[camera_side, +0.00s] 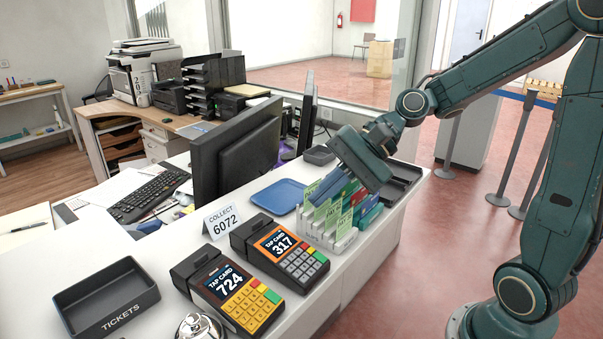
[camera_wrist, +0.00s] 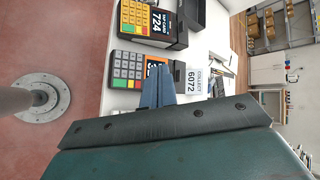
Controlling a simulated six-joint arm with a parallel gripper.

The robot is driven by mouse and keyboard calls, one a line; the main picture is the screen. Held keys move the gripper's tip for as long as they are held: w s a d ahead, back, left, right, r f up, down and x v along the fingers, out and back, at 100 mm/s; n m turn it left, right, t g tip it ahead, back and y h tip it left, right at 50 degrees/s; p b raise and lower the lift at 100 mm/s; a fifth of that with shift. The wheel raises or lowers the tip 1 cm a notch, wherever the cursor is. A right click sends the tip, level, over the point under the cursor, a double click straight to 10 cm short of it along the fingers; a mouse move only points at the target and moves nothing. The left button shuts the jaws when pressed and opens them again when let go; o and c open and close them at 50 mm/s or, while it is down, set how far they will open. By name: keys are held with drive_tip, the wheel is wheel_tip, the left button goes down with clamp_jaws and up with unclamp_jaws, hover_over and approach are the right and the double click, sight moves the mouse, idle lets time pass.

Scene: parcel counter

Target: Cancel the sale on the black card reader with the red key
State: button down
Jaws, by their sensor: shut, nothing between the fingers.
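Two dark-bodied card readers stand side by side on the white counter. The left one (camera_side: 228,292) has yellow number keys and a screen reading TAP CARD 724; its red key (camera_side: 255,283) tops a coloured column at the keypad's right. The right one (camera_side: 279,254) has an orange screen surround, grey keys and 317 on screen; its red key (camera_side: 304,243) also tops a coloured column. Both show in the wrist view, the yellow-keyed one (camera_wrist: 140,20) farther off and the grey-keyed one (camera_wrist: 128,66) nearer. My gripper (camera_wrist: 159,73) is shut and empty, beyond the readers near the card rack.
A bell (camera_side: 200,327) and TICKETS tray (camera_side: 106,298) are at left.

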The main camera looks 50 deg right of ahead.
drive_tip(key=shift+f, duration=0.1)
drive_tip(key=shift+w+f, duration=0.3)
drive_tip(key=shift+f, duration=1.1)
drive_tip(key=shift+w+f, duration=0.35)
drive_tip(key=shift+f, duration=1.05)
drive_tip(key=shift+w+f, duration=0.3)
drive_tip(key=shift+f, duration=1.1)
drive_tip(key=shift+w+f, duration=0.15)
drive_tip(key=shift+f, duration=0.5)
drive_tip(key=shift+r, duration=0.65)
drive_tip(key=shift+r, duration=0.15)
idle(0.3)
drive_tip(key=shift+s+r, duration=0.2)
drive_tip(key=shift+r, duration=0.5)
drive_tip(key=shift+s+r, duration=0.25)
drive_tip(key=shift+r, duration=0.45)
drive_tip(key=shift+s+r, duration=0.2)
drive_tip(key=shift+r, duration=0.7)
drive_tip(key=shift+s, duration=0.15)
